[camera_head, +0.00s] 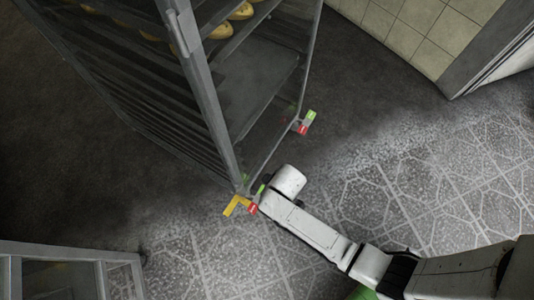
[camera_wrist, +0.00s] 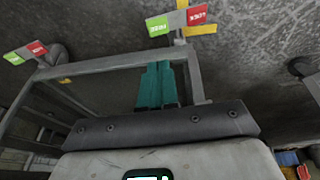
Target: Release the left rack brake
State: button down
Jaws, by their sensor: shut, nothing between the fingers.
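The rack (camera_head: 217,95) is a tall metal frame with shelves. Its left brake (camera_head: 252,208) sits at the near bottom corner by a yellow floor mark, with a red pad and a green pad. In the wrist view this brake (camera_wrist: 197,15) is at the top, its green and red labels upside down. My gripper (camera_wrist: 159,66) shows there as two teal fingers closed together, empty, just below the green label beside a grey post. I cannot tell whether they touch the brake. In the head view my wrist hides the fingers, close right of the brake.
A second brake (camera_head: 305,123) with green and red pads is at the rack's right corner. It also shows at left in the wrist view (camera_wrist: 25,53). Another metal frame (camera_head: 75,254) stands at lower left. The tiled floor (camera_head: 440,180) at right is clear.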

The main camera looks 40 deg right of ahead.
jog(key=b, duration=0.7)
send_near(258, 200)
jog(key=w+d+f, duration=0.1)
jog(key=d, duration=0.1)
jog(key=w+d+f, duration=0.2)
jog(key=shift+f, duration=0.35)
jog(key=shift+f+b, duration=0.4)
jog(key=shift+b, duration=0.05)
jog(key=shift+w+d, duration=0.1)
jog(key=shift+d, duration=0.05)
jog(key=shift+d+f+y, duration=0.15)
jog(key=shift+d+y, duration=0.05)
jog(key=shift+y, duration=0.3)
jog(key=shift+w+d+f+g+y, duration=0.15)
jog(key=shift+d+f+g+y, duration=0.2)
jog(key=shift+y, duration=0.25)
jog(key=shift+w+d+f+m+g+y+b, duration=0.1)
jog(key=shift+f+m+g+y+b, duration=0.1)
jog(key=shift+y, duration=0.2)
jog(key=shift+w+d+f+m+g+y+b, duration=0.1)
jog(key=shift+f+y+b, duration=0.15)
jog(key=shift+y, duration=0.15)
jog(key=shift+s+d+f, duration=0.1)
jog(key=shift+f, duration=0.15)
